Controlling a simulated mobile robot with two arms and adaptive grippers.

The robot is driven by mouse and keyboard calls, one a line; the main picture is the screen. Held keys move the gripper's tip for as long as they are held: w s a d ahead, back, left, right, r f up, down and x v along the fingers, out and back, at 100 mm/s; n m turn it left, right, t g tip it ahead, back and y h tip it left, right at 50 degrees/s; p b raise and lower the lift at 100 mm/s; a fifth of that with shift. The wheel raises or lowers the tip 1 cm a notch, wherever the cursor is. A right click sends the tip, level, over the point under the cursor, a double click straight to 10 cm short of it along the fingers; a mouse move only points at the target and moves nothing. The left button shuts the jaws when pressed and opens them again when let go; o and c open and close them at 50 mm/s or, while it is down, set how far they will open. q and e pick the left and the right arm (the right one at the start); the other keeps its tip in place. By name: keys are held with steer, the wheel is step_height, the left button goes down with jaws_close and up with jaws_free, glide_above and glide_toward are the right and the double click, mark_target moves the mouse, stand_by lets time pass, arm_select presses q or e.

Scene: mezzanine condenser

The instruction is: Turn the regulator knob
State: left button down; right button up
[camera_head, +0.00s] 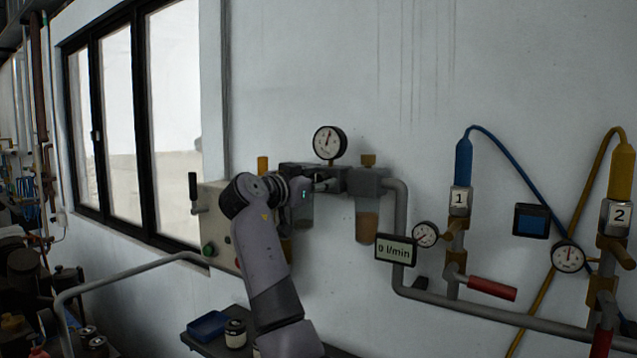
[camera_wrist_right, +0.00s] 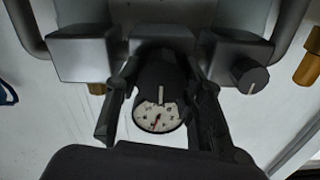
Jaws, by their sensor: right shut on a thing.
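The regulator is a grey unit (camera_head: 368,180) on the wall, with a round white pressure gauge (camera_head: 329,142) on top. In the wrist view a dark regulator knob (camera_wrist_right: 162,76) with a white mark sits between the two fingers of my right gripper (camera_wrist_right: 163,108), which is shut on it. The gauge (camera_wrist_right: 158,118) shows just beyond the knob, with a red needle. In the head view my right gripper (camera_head: 318,186) is at the front of the unit and hides the knob. My left gripper is not in view.
A second dark knob (camera_wrist_right: 238,74) with a white mark is close beside the gripper. A bowl with brownish contents (camera_head: 367,226) hangs below the unit. A "0 l/min" display (camera_head: 396,249), grey pipes and a red handle (camera_head: 492,288) lie to the right. A control box (camera_head: 213,228) stands left.

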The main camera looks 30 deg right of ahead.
steer(key=shift+w+f, duration=0.1)
steer(key=shift+f, duration=0.3)
steer(key=o, duration=0.7)
steer(key=shift+a, duration=0.1)
steer(key=o, duration=0.4)
steer(key=shift+r, duration=0.2)
steer(key=shift+o, duration=0.2)
steer(key=shift+r, duration=0.1)
steer(key=shift+a, duration=0.1)
steer(key=v, duration=1.2)
